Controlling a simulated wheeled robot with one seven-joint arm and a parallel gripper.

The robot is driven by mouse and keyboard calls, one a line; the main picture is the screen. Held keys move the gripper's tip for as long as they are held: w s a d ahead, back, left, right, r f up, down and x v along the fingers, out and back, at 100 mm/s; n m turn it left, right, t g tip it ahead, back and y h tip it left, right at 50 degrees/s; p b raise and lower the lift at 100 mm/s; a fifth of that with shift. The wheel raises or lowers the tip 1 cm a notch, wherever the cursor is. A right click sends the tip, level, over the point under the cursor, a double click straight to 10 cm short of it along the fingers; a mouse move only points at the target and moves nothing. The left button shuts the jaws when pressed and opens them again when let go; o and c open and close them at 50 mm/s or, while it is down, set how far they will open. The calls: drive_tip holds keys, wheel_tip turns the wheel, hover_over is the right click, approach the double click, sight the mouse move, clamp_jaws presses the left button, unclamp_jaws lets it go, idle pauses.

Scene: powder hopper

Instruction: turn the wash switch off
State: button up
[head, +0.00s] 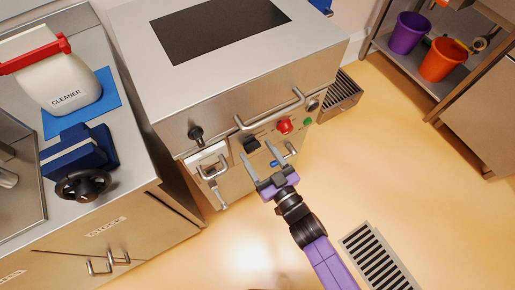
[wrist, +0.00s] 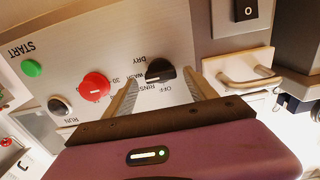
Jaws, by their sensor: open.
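The wash switch (wrist: 161,75) is a black rotary knob on a pale panel in the wrist view. DRY, WASH, RINSE and OFF are printed around it. A light mark on the knob seems to face the WASH and RINSE side, but I cannot tell the exact setting. My gripper (wrist: 162,84) is open, with one finger on each side of the knob. I cannot tell whether the fingers touch it. In the head view my gripper (head: 258,149) reaches the front of the steel machine, and the black knob (head: 251,145) shows near its fingertips.
Beside the knob are a red knob (wrist: 96,87), a dark RUN button or lamp (wrist: 60,106) and a green START button (wrist: 32,68). A long bar handle (head: 270,118) projects above the controls.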

drive_tip(key=shift+w+a, duration=0.5)
drive_tip(key=shift+w, duration=0.05)
drive_tip(key=c, duration=1.4)
